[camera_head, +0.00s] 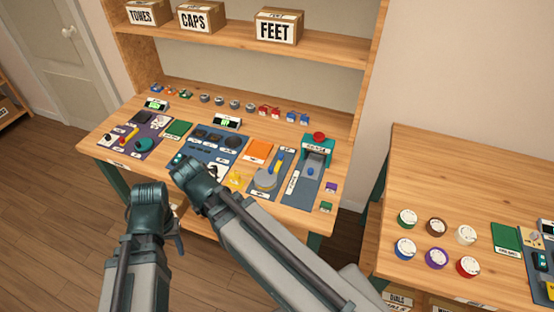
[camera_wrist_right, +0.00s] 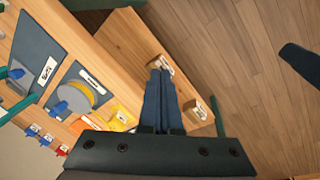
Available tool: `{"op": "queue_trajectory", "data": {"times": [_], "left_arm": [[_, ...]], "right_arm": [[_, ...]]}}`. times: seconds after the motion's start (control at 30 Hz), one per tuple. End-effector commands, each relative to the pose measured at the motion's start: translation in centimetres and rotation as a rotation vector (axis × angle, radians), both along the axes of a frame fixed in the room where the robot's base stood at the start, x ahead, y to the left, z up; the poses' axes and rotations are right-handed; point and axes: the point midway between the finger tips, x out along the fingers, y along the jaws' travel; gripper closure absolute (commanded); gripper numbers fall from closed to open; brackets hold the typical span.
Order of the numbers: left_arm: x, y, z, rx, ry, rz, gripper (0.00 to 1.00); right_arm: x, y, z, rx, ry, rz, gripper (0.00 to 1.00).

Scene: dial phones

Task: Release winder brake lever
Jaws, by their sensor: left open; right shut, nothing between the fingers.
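A winder sits on a blue-grey mat in the right half of the bench. In the head view its round grey disc (camera_head: 265,180) carries a yellow and blue upright part (camera_head: 277,162). In the right wrist view the winder shows as a grey disc with a yellow rim (camera_wrist_right: 98,93) and a blue part (camera_wrist_right: 72,93). I cannot tell which part is the brake lever. My left gripper (camera_head: 178,238) is open and empty, in front of the bench. My right gripper (camera_wrist_right: 160,72) is shut and empty, apart from the winder; its arm hides some bench parts in the head view.
A teal press (camera_head: 318,147) with a red knob stands right of the winder. An orange mat (camera_head: 258,150) and yellow pieces (camera_head: 238,179) lie to its left. A shelf (camera_head: 225,38) with labelled boxes rises behind. Another table (camera_head: 480,160) with dials stands at the right.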

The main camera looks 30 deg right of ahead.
Motion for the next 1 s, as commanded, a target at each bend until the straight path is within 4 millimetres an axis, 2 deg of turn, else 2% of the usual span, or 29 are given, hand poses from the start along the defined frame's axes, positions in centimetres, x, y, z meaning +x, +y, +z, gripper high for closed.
{"op": "queue_trajectory", "data": {"times": [0.03, 0.2, 0.4, 0.5, 0.6, 0.73, 1.0], "left_arm": [[0.0, 0.0, 0.1, 0.0, 0.0, 0.0, 0.5], [0.0, 0.0, 0.3, 0.0, 0.0, 0.0, 0.5], [0.0, 0.0, 0.5, 0.0, 0.0, 0.0, 0.5], [0.0, 0.0, 0.5, 0.0, 0.0, 0.0, 0.5], [0.0, 0.0, 0.6, 0.0, 0.0, 0.0, 0.5], [0.0, 0.0, 0.6, 0.0, 0.0, 0.0, 0.5], [0.0, 0.0, 0.6, 0.0, 0.0, 0.0, 0.5]], "right_arm": [[1.5, -1.4, 0.2, -0.022, -0.045, -0.139, 1.0], [5.5, -6.9, 1.2, -0.087, -0.248, -0.672, 1.0], [9.1, -13.4, 2.6, -0.116, -0.52, -1.237, 1.0], [10.2, -16.1, 3.4, -0.111, -0.644, -1.458, 1.0], [11.0, -18.3, 4.0, -0.1, -0.745, -1.626, 1.0], [11.6, -20.0, 4.5, -0.081, -0.833, -1.761, 1.0], [11.8, -20.8, 4.7, -0.069, -0.879, -1.831, 1.0]]}}
